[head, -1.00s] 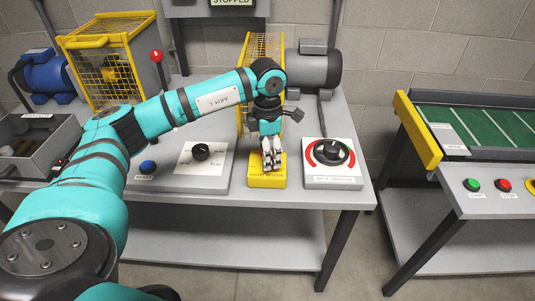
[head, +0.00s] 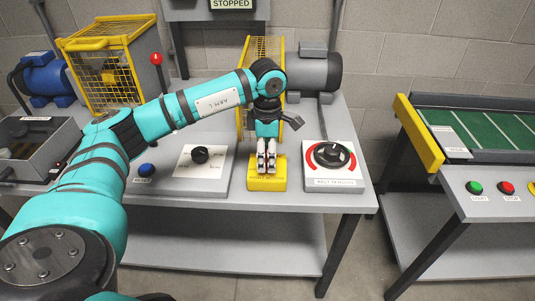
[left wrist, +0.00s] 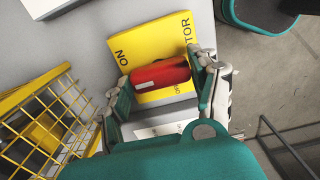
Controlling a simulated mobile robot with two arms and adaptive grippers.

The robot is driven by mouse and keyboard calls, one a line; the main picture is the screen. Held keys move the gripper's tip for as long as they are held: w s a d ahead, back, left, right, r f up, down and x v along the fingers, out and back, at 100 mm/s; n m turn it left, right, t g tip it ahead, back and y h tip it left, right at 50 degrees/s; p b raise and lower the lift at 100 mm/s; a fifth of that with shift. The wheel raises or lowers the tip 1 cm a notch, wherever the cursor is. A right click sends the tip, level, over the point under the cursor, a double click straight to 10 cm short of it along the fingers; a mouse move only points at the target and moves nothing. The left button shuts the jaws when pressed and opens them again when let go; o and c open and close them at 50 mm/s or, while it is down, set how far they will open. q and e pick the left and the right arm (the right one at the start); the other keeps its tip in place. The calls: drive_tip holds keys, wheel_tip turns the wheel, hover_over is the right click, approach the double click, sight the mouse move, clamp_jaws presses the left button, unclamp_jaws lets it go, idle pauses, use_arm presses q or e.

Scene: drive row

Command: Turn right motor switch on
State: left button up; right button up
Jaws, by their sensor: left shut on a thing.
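The yellow motor switch box (head: 254,182) sits on the grey bench between two control panels. In the left wrist view the box (left wrist: 150,35) carries "ON" lettering at its upper left and part of a word ending in "TOR" at its right. A red switch handle (left wrist: 160,74) lies across the box, slightly tilted. My left gripper (head: 267,166) reaches down over the box from above. Its fingers are shut on the red handle, one at each end, in the left wrist view (left wrist: 160,82). The handle is hidden by the fingers in the head view. My right gripper is not in view.
A black dial (head: 200,154) on a panel is left of the box. A belt tension knob (head: 329,154) is close on the right. A yellow mesh guard (head: 251,62) and grey motor (head: 315,72) stand behind. A sign reads "STOPPED" (head: 232,4).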

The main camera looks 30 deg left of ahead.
sight(267, 156)
use_arm(q)
drive_tip(key=o, duration=1.2)
wheel_tip(267, 156, up, 12)
drive_tip(key=shift+r, duration=0.1)
drive_tip(key=shift+d, duration=0.1)
